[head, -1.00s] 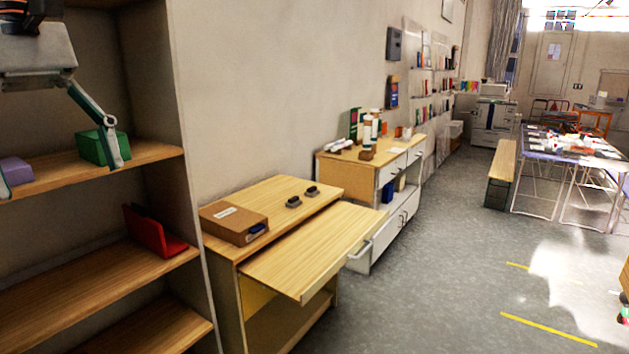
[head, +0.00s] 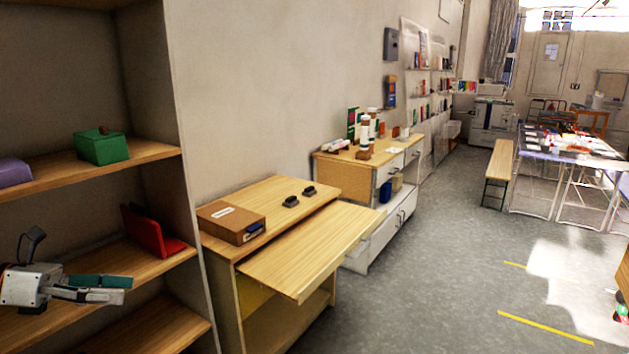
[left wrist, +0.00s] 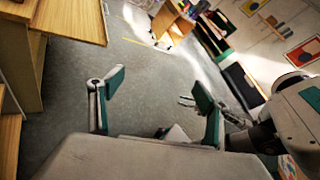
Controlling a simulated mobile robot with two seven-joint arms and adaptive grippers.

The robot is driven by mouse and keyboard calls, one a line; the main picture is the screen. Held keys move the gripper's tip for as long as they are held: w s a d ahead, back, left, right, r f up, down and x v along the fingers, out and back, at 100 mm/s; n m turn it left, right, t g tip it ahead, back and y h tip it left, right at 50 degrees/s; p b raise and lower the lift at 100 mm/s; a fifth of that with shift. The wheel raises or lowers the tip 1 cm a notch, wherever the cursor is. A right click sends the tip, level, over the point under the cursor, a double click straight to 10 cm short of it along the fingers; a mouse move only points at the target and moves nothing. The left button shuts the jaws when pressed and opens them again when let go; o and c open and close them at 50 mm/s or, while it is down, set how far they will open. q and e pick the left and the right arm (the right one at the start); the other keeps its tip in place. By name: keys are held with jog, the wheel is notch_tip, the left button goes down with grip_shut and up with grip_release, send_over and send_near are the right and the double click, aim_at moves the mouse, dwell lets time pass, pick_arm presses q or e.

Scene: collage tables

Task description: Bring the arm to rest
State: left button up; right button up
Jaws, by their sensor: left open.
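My left gripper (head: 116,288) is at the lower left of the head view, in front of the shelf unit, level with its lower boards. Its fingers point right and nothing is between them.
The shelf unit (head: 176,200) holds a green box (head: 101,149), a purple block (head: 13,172) and a red object (head: 150,232). A wooden desk (head: 310,250) with a pulled-out top stands to its right. Grey floor (head: 430,270) is open further right.

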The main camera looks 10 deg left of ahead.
pick_arm(q)
jog(key=s+d+f+n+t+y, duration=0.2)
jog(key=f+n+t+y, duration=0.2)
jog(key=f+n, duration=0.9)
jog(key=s+d+f+n+t+y, duration=0.25)
jog(key=f+n+t, duration=0.25)
jog(key=f+n, duration=0.75)
jog(key=s+d+f+n+g+y, duration=0.2)
jog(key=s+d+f+n, duration=0.3)
jog(key=d+f+n, duration=0.2)
jog(key=s+d+f+n+g+y, duration=0.2)
jog(key=s+d+f+n, duration=0.4)
jog(key=d+f, duration=0.3)
jog(key=shift+s+d+f+n+g+y, duration=0.15)
jog(key=shift+d+f+n+g+y, duration=0.2)
jog(key=shift+f+n+g, duration=0.25)
jog(key=shift+a, duration=0.1)
